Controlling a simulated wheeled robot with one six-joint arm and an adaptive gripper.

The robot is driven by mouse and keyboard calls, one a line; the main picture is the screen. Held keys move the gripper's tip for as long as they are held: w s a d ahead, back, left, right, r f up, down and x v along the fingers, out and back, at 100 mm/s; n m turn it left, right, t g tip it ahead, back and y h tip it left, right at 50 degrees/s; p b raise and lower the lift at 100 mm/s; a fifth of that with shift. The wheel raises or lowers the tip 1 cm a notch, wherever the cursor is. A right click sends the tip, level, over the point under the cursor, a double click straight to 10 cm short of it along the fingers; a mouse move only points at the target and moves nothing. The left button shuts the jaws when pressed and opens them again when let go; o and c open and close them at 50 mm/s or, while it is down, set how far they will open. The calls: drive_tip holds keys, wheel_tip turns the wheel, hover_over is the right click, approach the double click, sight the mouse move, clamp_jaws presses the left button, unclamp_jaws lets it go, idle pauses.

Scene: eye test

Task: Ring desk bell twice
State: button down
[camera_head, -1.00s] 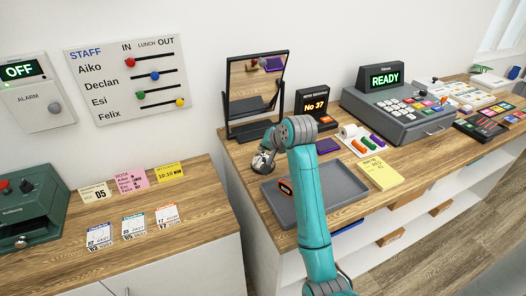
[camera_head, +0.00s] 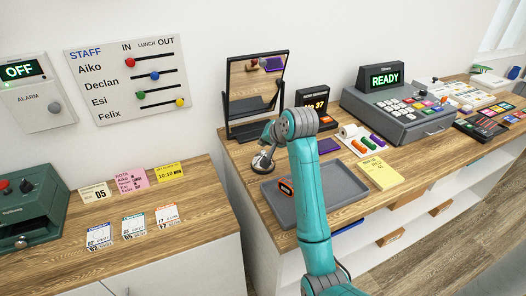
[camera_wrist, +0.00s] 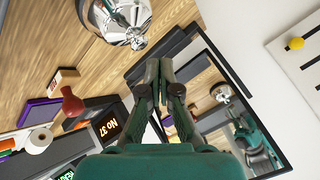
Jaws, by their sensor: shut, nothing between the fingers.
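The silver desk bell (camera_head: 262,164) stands on the wooden counter, left of the grey tray and in front of the mirror. In the wrist view the shiny bell (camera_wrist: 118,22) is at the top, cut by the frame edge, with its small top button showing. My gripper (camera_wrist: 158,66) is shut and empty, its fingertips together. In the head view my gripper (camera_head: 267,139) is just above the bell, partly hidden by my arm. The fingertips look apart from the bell, below and to the right of it in the wrist view.
A dark-framed mirror (camera_head: 229,92) stands close behind the bell. A "No 37" display (camera_head: 314,104) is to its right. The grey tray (camera_head: 318,207) holds an orange-and-black item (camera_head: 286,188). A cash register (camera_head: 388,106) reads READY. A green box (camera_head: 30,205) sits on the left cabinet.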

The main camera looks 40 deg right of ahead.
sight(264, 152)
drive_tip(key=shift+r, duration=2.3)
